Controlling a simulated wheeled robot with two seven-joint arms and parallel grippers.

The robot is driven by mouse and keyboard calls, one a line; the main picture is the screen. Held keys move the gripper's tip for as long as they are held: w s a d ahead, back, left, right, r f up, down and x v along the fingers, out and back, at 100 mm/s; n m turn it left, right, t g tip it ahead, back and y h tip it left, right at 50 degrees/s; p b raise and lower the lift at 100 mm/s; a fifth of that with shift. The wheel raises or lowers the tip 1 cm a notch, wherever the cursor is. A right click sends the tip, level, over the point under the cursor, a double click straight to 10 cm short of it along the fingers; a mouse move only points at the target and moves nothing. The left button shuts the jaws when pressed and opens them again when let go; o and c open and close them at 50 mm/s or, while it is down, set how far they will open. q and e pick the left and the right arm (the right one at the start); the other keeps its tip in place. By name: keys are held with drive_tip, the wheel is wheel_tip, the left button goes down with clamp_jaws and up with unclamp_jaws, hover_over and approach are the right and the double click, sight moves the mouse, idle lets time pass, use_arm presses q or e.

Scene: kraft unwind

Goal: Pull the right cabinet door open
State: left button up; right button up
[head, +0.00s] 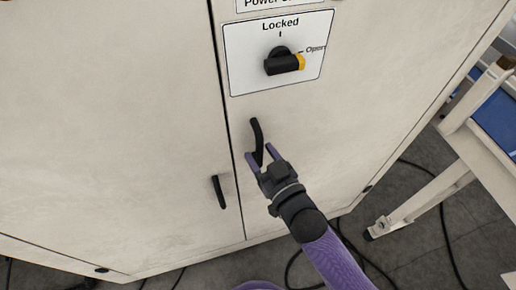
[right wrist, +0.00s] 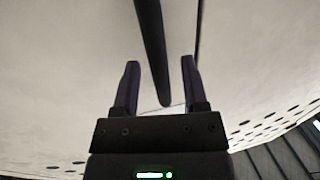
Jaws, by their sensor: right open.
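The right cabinet door (head: 340,110) is cream-coloured and looks shut, with a thin dark seam along its left edge. Its black bar handle (head: 257,138) stands upright near that seam; it also shows in the right wrist view (right wrist: 152,50). My right gripper (head: 261,153) is open at the handle's lower end. In the right wrist view its two purple fingers (right wrist: 160,75) stand apart, with the handle's lower part between them; I cannot tell whether they touch it. My left gripper is not in view.
The left door (head: 110,120) has its own black handle (head: 218,192). Above the right handle is a rotary switch (head: 284,62) on a Locked/Open plate. A white-legged frame (head: 425,195) stands at right. Black cables (head: 350,245) lie on the grey floor.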

drive_tip(key=shift+w+a, duration=0.3)
drive_tip(key=shift+w, duration=0.25)
drive_tip(key=shift+c, duration=0.3)
clamp_jaws()
idle(0.8)
